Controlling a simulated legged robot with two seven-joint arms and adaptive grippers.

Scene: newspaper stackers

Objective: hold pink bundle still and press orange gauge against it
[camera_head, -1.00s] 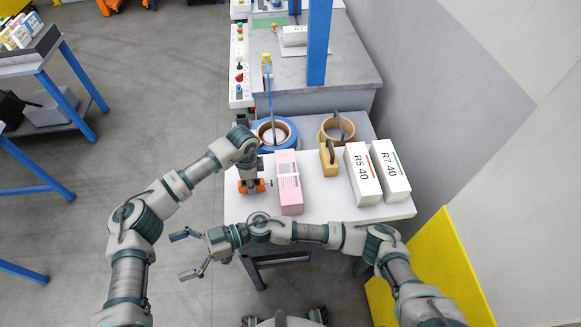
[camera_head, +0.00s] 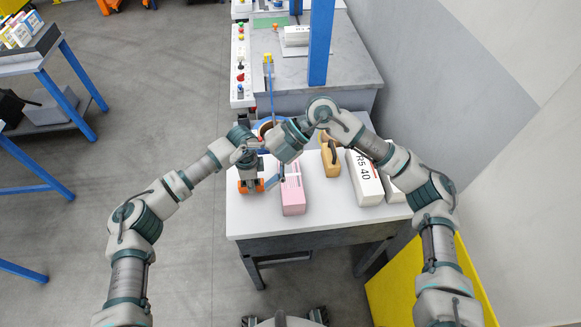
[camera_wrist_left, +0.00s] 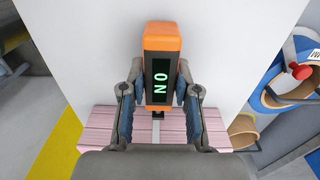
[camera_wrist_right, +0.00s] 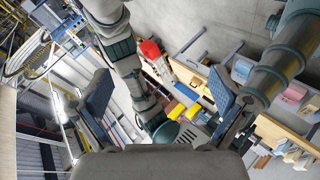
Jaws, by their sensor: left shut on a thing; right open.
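The pink bundle (camera_head: 293,197) lies on the white table, its far end partly hidden by my right arm. It also shows behind the fingers in the left wrist view (camera_wrist_left: 98,121). The orange gauge (camera_head: 245,187) is just left of it, with a dark screen with green letters in the left wrist view (camera_wrist_left: 162,42). My left gripper (camera_wrist_left: 158,100) is shut on the gauge. The gauge's dark tip points at the bundle; I cannot tell whether they touch.
The table's front strip (camera_head: 320,222) is clear. A yellow panel (camera_head: 405,280) borders the right.

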